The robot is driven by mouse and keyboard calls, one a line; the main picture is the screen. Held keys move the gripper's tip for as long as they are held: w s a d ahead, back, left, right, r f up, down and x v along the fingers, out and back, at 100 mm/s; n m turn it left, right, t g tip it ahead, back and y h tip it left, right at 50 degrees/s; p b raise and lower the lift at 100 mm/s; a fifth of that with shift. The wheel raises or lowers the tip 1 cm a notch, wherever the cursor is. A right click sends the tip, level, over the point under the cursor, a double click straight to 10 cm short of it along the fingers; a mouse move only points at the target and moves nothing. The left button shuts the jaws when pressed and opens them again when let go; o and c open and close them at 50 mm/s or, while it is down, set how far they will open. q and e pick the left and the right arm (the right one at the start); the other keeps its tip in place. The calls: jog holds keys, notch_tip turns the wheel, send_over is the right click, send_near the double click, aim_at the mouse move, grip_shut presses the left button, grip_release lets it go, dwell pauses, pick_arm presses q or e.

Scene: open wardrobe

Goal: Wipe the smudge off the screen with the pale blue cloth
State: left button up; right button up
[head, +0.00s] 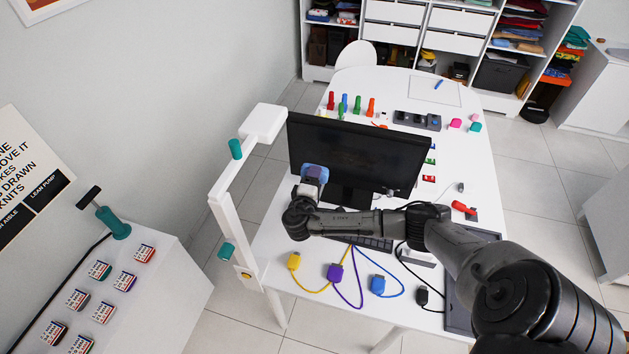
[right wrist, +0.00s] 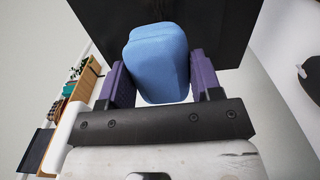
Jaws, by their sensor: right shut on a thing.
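The black screen (head: 360,148) stands upright on the white table, facing me. It also fills the top of the right wrist view (right wrist: 222,30). My right gripper (head: 311,180) is at the screen's lower left part. Its purple fingers (right wrist: 160,82) are shut on the pale blue cloth (right wrist: 158,50), a thick folded pad, which also shows in the head view (head: 316,171). The cloth is at or very near the screen face; I cannot tell if it touches. I cannot make out a clear smudge. My left gripper is not in view.
A white post with an arm (head: 226,180) stands just left of the screen. Yellow, purple and blue plugs (head: 378,285) with cords lie along the near table edge. A keyboard (head: 372,243) lies below the screen, partly behind my arm. Coloured small items stand behind the screen.

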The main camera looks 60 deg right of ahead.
aim_at(325, 154)
jog(key=b+x, duration=0.2)
jog(key=x, duration=0.3)
jog(key=shift+w+d+b, duration=0.1)
jog(key=shift+d+b, duration=0.2)
jog(key=shift+b, duration=0.1)
dwell(0.4)
jog(key=shift+w+d, duration=0.15)
jog(key=shift+d, duration=0.45)
jog(key=shift+w+d+b, duration=0.1)
jog(key=shift+d+b, duration=0.25)
jog(key=shift+b, duration=0.1)
